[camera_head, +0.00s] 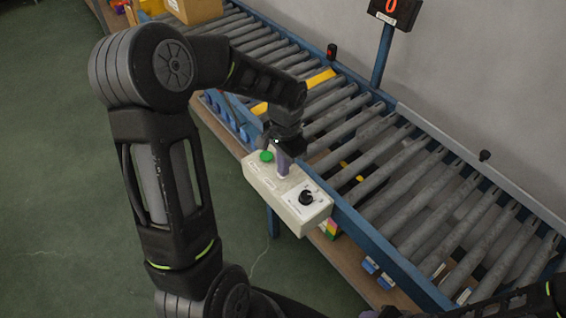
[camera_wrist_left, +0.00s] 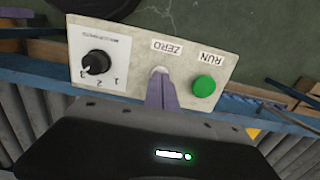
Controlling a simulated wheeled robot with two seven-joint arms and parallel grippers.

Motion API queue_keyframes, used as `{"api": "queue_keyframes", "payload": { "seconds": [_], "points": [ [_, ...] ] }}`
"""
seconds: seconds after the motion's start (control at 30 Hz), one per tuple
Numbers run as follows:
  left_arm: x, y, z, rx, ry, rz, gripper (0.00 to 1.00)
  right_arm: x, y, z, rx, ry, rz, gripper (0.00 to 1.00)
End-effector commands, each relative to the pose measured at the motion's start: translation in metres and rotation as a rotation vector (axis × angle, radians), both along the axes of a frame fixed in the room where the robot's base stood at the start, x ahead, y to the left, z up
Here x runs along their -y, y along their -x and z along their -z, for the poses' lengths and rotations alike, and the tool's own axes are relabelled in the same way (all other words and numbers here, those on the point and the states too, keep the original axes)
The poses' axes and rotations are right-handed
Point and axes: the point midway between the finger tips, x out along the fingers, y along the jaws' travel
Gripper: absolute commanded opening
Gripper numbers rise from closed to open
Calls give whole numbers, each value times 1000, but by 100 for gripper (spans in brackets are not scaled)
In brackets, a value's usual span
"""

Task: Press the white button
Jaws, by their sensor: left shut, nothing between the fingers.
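The control box (camera_head: 262,182) is pale and mounted on the near side of the conveyor. It also shows in the left wrist view (camera_wrist_left: 135,62). The white button (camera_wrist_left: 158,71) sits below the ZERO label, between the green RUN button (camera_wrist_left: 204,86) and the black dial (camera_wrist_left: 96,62). My left gripper (camera_wrist_left: 161,88) is shut and empty, with its tips over the white button's place and covering most of it. I cannot tell whether they touch it. In the head view, the left gripper (camera_head: 283,163) points down at the box and hides the white button. My right gripper is out of view.
The roller conveyor (camera_head: 345,128) runs diagonally behind the box with a blue rail. A cardboard box (camera_head: 195,10) sits at its far end. A display on a blue post (camera_head: 383,52) stands at the back. The green floor (camera_head: 50,150) to the left is clear.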

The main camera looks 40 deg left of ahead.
Motion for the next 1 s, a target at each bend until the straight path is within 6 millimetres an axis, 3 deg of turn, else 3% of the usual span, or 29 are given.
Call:
{"api": "queue_keyframes", "payload": {
  "seconds": [0.07, 0.27, 0.47, 0.5, 0.8, 1.0],
  "points": [
    [2, 7, 7, -22, 6, -1, 0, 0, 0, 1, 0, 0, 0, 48],
    [3, 4, -11, -19, 4, -1, 0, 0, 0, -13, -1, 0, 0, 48],
    [5, -7, -51, -1, -1, 0, 0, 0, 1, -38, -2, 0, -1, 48],
    [5, -8, -55, 4, -2, -1, 0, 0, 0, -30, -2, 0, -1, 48],
    [5, -11, -118, 5, -2, -1, 0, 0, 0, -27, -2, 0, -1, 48],
    [6, -12, -140, 4, -2, 1, 0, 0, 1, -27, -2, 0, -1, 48]
  ]
}}
